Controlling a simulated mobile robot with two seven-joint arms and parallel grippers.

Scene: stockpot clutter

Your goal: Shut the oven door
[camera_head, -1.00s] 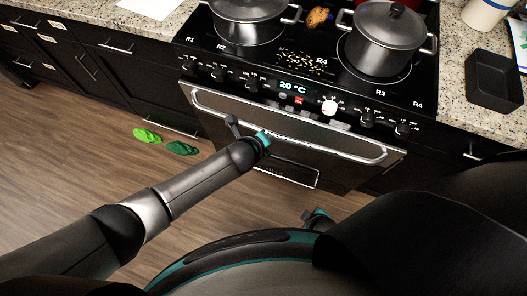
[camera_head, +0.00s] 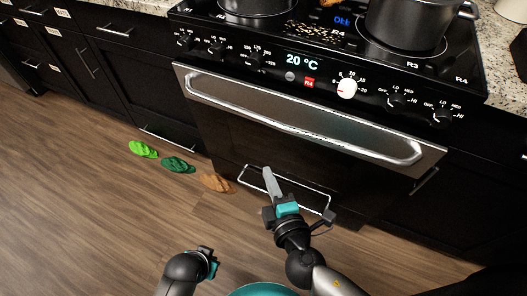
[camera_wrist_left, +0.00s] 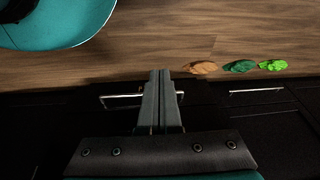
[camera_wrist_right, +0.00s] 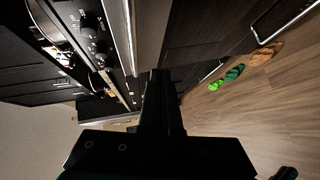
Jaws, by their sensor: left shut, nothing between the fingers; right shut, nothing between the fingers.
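The oven door (camera_head: 300,128) stands upright below the control panel, with a wide silver handle (camera_head: 290,112) across its top. It looks closed or nearly closed; I cannot tell whether a small gap is left. My right gripper (camera_head: 269,178) is shut and empty, in front of the lower part of the oven and apart from the handle. Its shut fingers also show in the right wrist view (camera_wrist_right: 160,78). My left gripper (camera_head: 208,252) is low over the floor, away from the door; its shut, empty fingers show in the left wrist view (camera_wrist_left: 161,75).
A drawer handle (camera_head: 318,207) sits below the oven door, near my right gripper. Green (camera_head: 143,149), dark green (camera_head: 178,165) and tan (camera_head: 215,183) slippers lie on the floor by the cabinets. Pots (camera_head: 405,25) stand on the stovetop.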

